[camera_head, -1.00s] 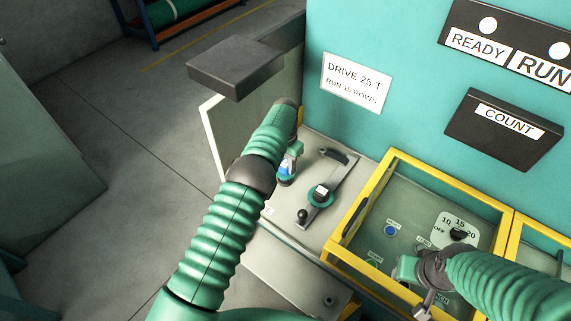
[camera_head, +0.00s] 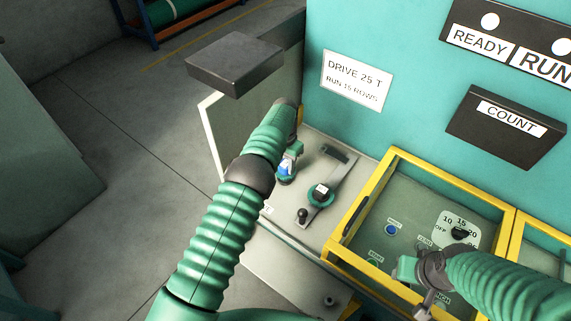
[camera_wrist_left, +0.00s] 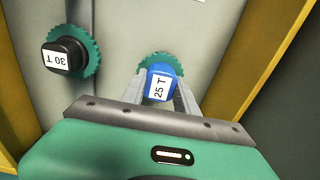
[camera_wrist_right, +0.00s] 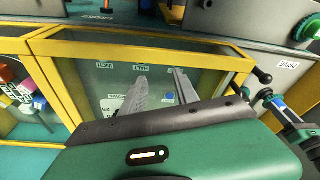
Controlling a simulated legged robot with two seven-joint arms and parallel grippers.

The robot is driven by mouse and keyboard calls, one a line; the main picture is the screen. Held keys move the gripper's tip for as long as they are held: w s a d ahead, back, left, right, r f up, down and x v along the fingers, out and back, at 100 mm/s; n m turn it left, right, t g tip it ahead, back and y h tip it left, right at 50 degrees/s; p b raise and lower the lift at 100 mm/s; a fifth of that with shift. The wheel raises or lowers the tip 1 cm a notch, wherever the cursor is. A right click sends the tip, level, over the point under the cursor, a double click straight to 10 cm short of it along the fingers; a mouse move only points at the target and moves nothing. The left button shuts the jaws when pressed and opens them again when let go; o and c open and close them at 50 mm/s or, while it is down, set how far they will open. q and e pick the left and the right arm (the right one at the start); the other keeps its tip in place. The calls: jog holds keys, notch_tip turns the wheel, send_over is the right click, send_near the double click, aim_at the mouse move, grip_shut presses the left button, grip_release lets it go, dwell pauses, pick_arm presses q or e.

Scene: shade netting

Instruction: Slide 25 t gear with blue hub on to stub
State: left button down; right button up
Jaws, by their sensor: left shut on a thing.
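The 25 T gear has a green toothed rim and a blue hub (camera_wrist_left: 161,84) with a "25 T" label; it also shows in the head view (camera_head: 286,168). My left gripper (camera_wrist_left: 165,88) is shut on the blue hub, with a finger on each side. The gear is over or against the pale plate; I cannot tell how close it is. The stub is not visible, perhaps hidden behind the gear. A second gear, 30 T with a black hub (camera_wrist_left: 64,57), sits beside it, also in the head view (camera_head: 321,194). My right gripper (camera_wrist_right: 160,80) is open and empty, over the yellow-framed panel.
The yellow-framed control panel (camera_head: 398,155) stands right of the gears. A black-knobbed lever (camera_head: 303,215) is near the 30 T gear. An open pale guard door (camera_head: 218,140) stands behind my left arm. A teal wall carries a "DRIVE 25 T" sign (camera_head: 356,82).

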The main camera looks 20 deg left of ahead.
aim_at(285, 164)
pick_arm(q)
jog(key=shift+f, duration=0.1)
pick_arm(e)
jog(key=shift+f, duration=0.1)
pick_arm(q)
jog(key=shift+f+b, duration=0.7)
jog(key=shift+f, duration=0.05)
pick_arm(e)
jog(key=shift+f, duration=0.6)
pick_arm(q)
jog(key=shift+f, duration=0.1)
pick_arm(e)
jog(key=shift+f, duration=0.1)
pick_arm(q)
jog(key=c, duration=0.9)
grip_release()
jog(key=shift+s, duration=0.1)
pick_arm(e)
jog(key=shift+s, duration=0.1)
pick_arm(q)
jog(key=shift+o, duration=0.2)
notch_tip(285, 164, up, 7)
jog(key=shift+r+b, duration=0.2)
jog(key=shift+b, duration=0.9)
pick_arm(e)
jog(key=shift+s+x, duration=0.2)
jog(key=shift+x, duration=0.75)
pick_arm(q)
jog(key=shift+f, duration=0.1)
